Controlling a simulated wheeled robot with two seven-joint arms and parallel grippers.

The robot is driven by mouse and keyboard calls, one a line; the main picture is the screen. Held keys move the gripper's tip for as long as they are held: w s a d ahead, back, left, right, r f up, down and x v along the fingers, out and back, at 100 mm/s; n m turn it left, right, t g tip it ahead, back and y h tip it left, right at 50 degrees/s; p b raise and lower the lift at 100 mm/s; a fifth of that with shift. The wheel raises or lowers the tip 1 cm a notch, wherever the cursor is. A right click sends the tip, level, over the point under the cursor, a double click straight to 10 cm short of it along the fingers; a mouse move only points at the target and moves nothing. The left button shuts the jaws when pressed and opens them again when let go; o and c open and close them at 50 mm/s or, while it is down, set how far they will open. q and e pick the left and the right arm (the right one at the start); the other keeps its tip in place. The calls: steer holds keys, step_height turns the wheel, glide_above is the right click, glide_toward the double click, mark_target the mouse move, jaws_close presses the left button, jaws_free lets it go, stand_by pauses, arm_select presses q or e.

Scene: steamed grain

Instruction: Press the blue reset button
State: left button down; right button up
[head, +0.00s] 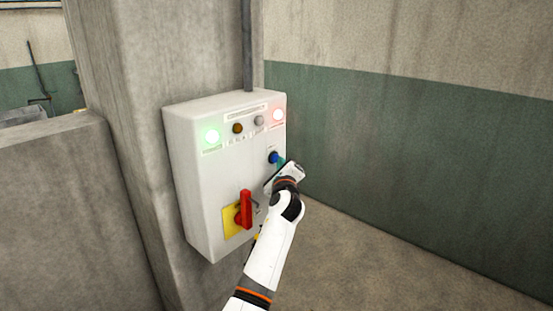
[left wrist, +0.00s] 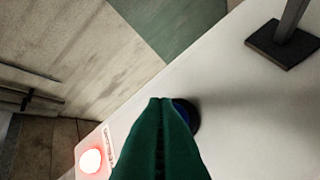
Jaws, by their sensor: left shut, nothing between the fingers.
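The blue reset button (head: 273,157) is on the right part of the front of a white control box (head: 200,170). My left gripper (head: 281,163) is right beside the button, its green fingertips close to it. In the left wrist view the green fingers (left wrist: 160,101) are together, with nothing between them. The blue button (left wrist: 189,114) shows just behind and right of them, partly hidden. I cannot tell whether the fingertips touch it. My right gripper is in neither view.
The box also carries a lit green lamp (head: 212,136), a lit red lamp (head: 278,115), two small unlit lamps, and a red rotary switch (head: 245,210) on a yellow plate (head: 231,221). It hangs on a concrete pillar (head: 150,70). Open floor (head: 390,260) lies right.

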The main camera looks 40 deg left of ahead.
arm_select(q)
steer(key=shift+a, duration=0.45)
stand_by(0.7)
steer(key=shift+d, duration=0.9)
steer(key=shift+s+d, duration=0.2)
steer(key=shift+d, duration=2.3)
